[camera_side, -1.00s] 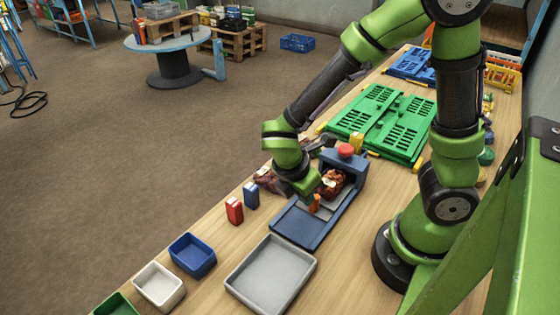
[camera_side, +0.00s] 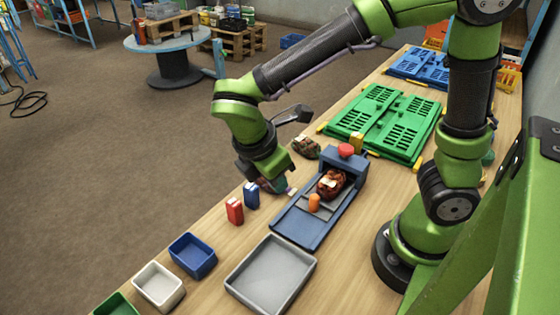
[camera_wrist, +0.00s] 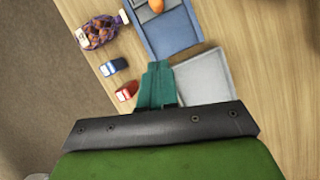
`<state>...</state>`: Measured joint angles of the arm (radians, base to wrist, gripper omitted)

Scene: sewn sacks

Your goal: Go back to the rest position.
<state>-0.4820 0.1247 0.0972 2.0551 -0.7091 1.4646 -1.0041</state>
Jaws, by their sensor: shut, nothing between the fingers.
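My gripper (camera_side: 272,182) hangs over the left edge of the bench, left of the blue sewing station (camera_side: 297,225). Its teal fingers are together and empty in the wrist view (camera_wrist: 158,72). A filled brown-red sack (camera_side: 331,184) with a pale label lies in the station, clear of my gripper. An orange piece (camera_side: 314,202) sits in front of it and also shows at the top of the wrist view (camera_wrist: 156,5). A purple net sack (camera_wrist: 99,31) lies left of the station in the wrist view; in the side view my gripper largely hides that spot.
Another sack (camera_side: 305,147) lies behind my gripper. Red (camera_side: 235,211) and blue (camera_side: 251,195) small boxes stand near the bench edge. A grey tray (camera_side: 238,281), a blue bin (camera_side: 193,256) and a white bin (camera_side: 158,287) are in front. Green crates (camera_side: 385,122) lie farther back.

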